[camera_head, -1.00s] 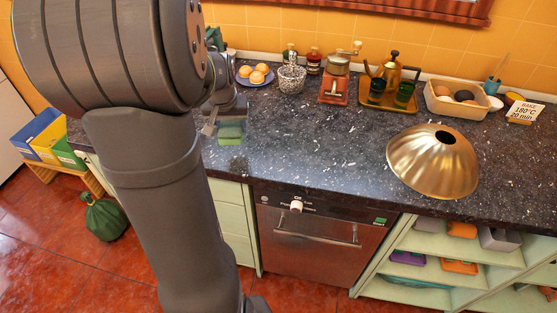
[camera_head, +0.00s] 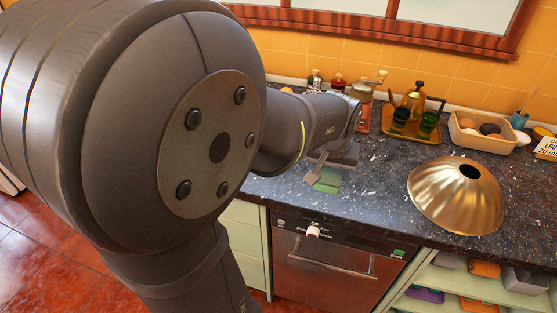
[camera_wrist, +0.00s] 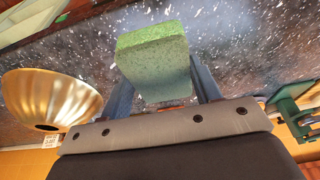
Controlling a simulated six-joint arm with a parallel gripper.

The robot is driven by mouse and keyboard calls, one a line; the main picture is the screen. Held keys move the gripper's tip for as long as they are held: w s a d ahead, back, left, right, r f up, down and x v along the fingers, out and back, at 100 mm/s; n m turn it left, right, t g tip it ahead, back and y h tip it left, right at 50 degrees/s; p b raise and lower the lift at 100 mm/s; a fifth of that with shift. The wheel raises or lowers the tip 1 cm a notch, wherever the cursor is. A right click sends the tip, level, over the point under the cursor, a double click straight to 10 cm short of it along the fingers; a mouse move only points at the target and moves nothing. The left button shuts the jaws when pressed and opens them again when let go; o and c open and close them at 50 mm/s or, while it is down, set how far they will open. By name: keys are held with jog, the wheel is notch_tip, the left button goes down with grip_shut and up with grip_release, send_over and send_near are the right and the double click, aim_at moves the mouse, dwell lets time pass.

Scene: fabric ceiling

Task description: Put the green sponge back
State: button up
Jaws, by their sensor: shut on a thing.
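The green sponge (camera_wrist: 155,58) is a block with a darker green face and a lighter green side, between the two fingers of my gripper (camera_wrist: 160,85) in the wrist view. My gripper is shut on it. In the head view the sponge (camera_head: 327,180) shows under my gripper (camera_head: 322,170), close above the dark speckled counter (camera_head: 375,185). I cannot tell whether it touches the counter. My arm hides the left part of the counter.
A gold dome lamp shade (camera_head: 455,200) stands right on the counter. Behind are a tray with a pot and green glasses (camera_head: 412,120), and a box of eggs (camera_head: 480,130). Counter between sponge and dome is clear.

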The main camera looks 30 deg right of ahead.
jog(key=w+a+f, duration=0.1)
jog(key=w+f, duration=0.1)
jog(key=w, duration=0.1)
jog(key=w+a+f, duration=0.1)
jog(key=w+f, duration=0.1)
jog(key=w, duration=0.1)
jog(key=w+a+f, duration=0.1)
jog(key=w+f, duration=0.1)
jog(key=w, duration=0.1)
jog(key=shift+w, duration=0.15)
jog(key=shift+w+f, duration=0.1)
jog(key=shift+w, duration=0.05)
jog(key=shift+f, duration=1.95)
jog(key=shift+f, duration=0.1)
jog(key=o, duration=1)
jog(key=v, duration=1.2)
